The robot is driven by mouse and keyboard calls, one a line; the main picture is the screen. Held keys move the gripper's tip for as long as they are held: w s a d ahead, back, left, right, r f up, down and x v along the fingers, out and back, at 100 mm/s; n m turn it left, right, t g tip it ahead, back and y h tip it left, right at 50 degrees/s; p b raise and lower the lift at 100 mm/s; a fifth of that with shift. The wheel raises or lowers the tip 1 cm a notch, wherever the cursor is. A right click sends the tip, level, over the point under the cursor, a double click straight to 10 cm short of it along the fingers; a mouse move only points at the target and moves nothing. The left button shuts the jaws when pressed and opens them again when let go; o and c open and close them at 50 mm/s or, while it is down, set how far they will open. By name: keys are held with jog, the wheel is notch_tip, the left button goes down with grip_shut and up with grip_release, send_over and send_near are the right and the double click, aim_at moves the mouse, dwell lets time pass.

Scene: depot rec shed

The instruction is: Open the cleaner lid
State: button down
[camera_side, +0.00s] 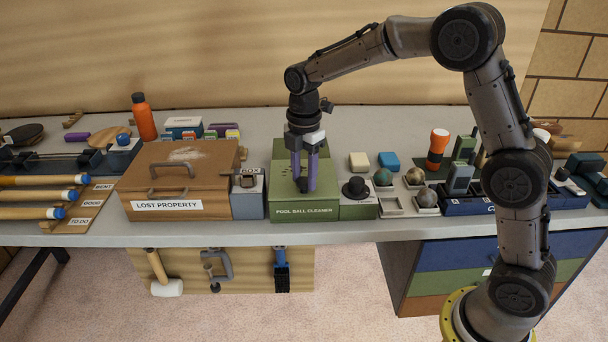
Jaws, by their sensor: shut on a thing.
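The pool ball cleaner (305,211) is a green box near the front edge of the bench, with its name in white on the front. Its green lid (281,190) appears to lie flat on top. My gripper (304,184) points straight down over the lid, with purple fingers. The fingers are shut on a dark knob (302,185) on the lid, which they partly hide. I cannot tell whether the lid is raised at all.
Left of the cleaner stand a grey box (248,203) and a brown lost property box (165,209). Close on the right are a small green box with a black knob (356,187) and several balls in trays (391,207). An orange bottle (144,118) stands behind.

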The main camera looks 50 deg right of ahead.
send_near(302, 162)
notch_tip(302, 162, down, 5)
jog(key=shift+w+f, duration=0.1)
jog(key=shift+c, duration=2.1)
grip_release()
notch_tip(302, 162, up, 14)
jog(key=shift+f, duration=0.1)
